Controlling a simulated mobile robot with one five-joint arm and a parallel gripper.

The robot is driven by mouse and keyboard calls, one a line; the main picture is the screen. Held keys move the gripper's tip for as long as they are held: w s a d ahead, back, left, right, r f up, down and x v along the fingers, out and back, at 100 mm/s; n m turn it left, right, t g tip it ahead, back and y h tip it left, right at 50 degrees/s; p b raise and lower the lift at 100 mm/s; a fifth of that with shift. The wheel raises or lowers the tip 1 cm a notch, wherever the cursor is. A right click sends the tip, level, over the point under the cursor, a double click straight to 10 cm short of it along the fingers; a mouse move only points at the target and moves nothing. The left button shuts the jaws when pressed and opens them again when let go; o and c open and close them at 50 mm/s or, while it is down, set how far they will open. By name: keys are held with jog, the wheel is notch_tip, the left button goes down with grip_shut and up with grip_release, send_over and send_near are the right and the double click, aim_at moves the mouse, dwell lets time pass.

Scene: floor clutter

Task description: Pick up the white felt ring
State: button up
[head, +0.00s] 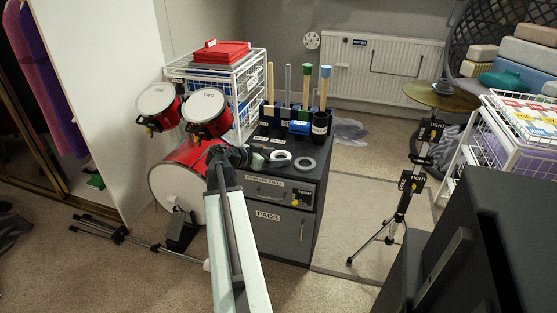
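The white felt ring (279,160) lies on the dark top of a small cabinet (276,220), near its front edge. A grey ring (305,164) lies just to its right. My arm reaches up from the bottom of the view. My gripper (243,156) is dark and small here, at the left side of the cabinet top, left of the white ring. A small pale piece (257,161) shows between the gripper and the ring; I cannot tell what it is. The fingers are too small and dark to show whether they are open.
Red drums (182,165) stand close on the left.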

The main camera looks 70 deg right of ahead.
notch_tip(320, 180, up, 10)
jog(key=p, duration=1)
